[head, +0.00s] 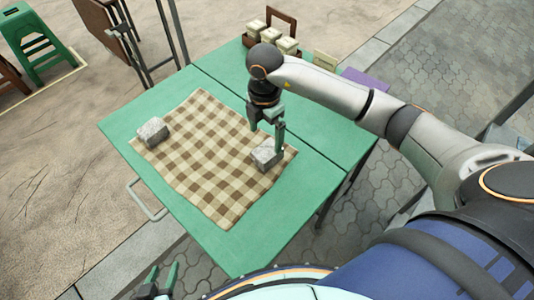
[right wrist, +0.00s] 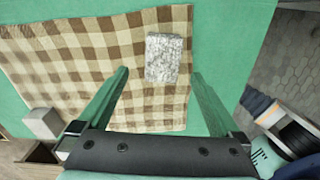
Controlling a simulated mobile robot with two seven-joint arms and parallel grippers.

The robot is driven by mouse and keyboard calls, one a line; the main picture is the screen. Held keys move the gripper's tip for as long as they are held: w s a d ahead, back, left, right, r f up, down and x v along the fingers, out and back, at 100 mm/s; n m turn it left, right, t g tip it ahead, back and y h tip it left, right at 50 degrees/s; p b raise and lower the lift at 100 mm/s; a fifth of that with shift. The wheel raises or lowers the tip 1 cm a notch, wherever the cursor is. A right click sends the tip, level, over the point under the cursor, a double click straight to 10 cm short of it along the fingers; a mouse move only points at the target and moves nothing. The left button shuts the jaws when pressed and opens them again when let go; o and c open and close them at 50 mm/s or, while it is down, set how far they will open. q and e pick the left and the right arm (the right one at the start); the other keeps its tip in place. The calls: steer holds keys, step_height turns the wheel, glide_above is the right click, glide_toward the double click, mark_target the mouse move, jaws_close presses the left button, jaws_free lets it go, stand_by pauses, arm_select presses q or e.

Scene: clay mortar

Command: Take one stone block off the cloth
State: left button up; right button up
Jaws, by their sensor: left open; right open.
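A checked brown and cream cloth (head: 205,165) lies on the green table. One rough grey stone block (head: 267,154) rests near its right corner, and another stone block (head: 153,131) rests at its left edge. My right gripper (head: 267,130) is open and points down just above the right-hand block. In the right wrist view, this block (right wrist: 164,57) shows between the two open fingers (right wrist: 161,75), with a gap on each side. My left gripper (head: 163,276) is open and empty at the bottom left, away from the table top.
A wooden carrier with pale blocks (head: 285,45) stands at the table's back corner, beside a small yellowish card (head: 325,60) and a purple item (head: 365,80). A green stool (head: 38,42) stands on the ground at far left. The green table's (head: 125,120) margins around the cloth are mostly clear.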

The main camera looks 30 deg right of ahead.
mark_target(267, 150)
step_height(267, 150, down, 7)
steer(key=shift+s+d+f+b, duration=0.15)
steer(key=shift+f+b, duration=0.05)
steer(key=shift+b, duration=0.1)
steer(key=shift+c, duration=0.2)
jaws_close()
stand_by(0.7)
steer(key=shift+r, duration=0.1)
